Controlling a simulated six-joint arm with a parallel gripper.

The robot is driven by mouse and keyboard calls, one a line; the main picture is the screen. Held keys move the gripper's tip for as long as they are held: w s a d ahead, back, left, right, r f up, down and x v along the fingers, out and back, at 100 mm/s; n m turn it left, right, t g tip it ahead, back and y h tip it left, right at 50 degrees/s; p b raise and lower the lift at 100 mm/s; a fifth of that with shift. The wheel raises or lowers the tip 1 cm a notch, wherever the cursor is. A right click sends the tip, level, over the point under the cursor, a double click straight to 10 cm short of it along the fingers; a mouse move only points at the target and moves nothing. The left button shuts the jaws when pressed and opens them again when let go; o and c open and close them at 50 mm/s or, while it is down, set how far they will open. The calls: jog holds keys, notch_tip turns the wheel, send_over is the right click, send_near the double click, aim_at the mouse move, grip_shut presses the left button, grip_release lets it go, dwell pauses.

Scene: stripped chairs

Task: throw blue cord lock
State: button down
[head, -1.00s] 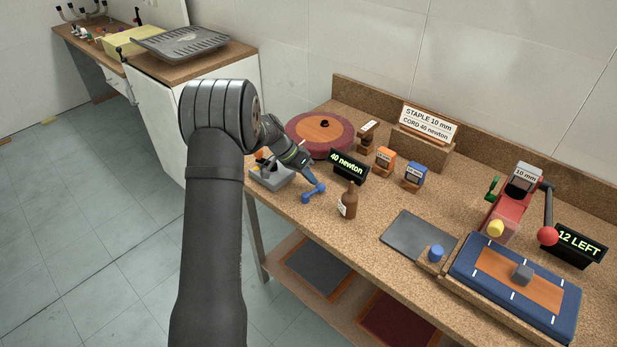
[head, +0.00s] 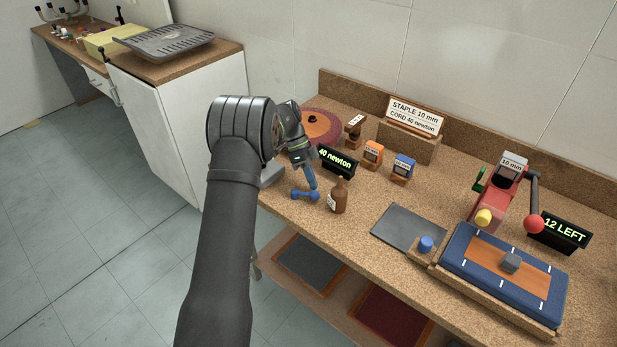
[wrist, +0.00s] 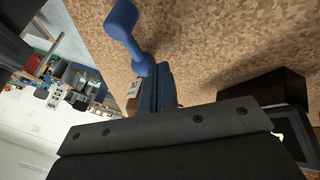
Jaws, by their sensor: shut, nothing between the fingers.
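The blue cord lock (head: 305,195) appears as a small dumbbell-shaped piece with two round ends, near the front left edge of the bench. In the wrist view the blue piece (wrist: 130,38) is at top centre. My gripper (head: 312,186) points down at its right end and is shut with nothing between the fingers. In the wrist view the fingertips (wrist: 156,82) meet the nearer round end and seem to touch it. What the piece is mounted on is hidden.
A brown bottle (head: 338,196) stands close right of my gripper. The "40 newton" display (head: 337,160) is just behind. Orange (head: 373,151) and blue (head: 403,166) blocks stand further right. A grey plate (head: 408,227) lies beside the blue padded board (head: 463,246).

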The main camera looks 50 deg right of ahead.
jog(key=shift+s+a+m+y, duration=0.1)
jog(key=shift+s+m+y, duration=0.2)
jog(key=shift+m, duration=0.2)
jog(key=shift+s+a, duration=0.7)
jog(key=shift+s, duration=0.05)
jog(key=shift+s+a, duration=0.1)
jog(key=shift+d+r, duration=0.1)
jog(key=shift+d, duration=0.45)
jog(key=d, duration=0.2)
jog(key=w+d, duration=0.1)
jog(key=shift+r, duration=0.35)
jog(key=s+d+v, duration=0.1)
jog(key=v, duration=0.8)
jog(key=shift+w+d+r, duration=0.15)
jog(key=shift+d+r, duration=0.15)
jog(key=shift+r, duration=0.1)
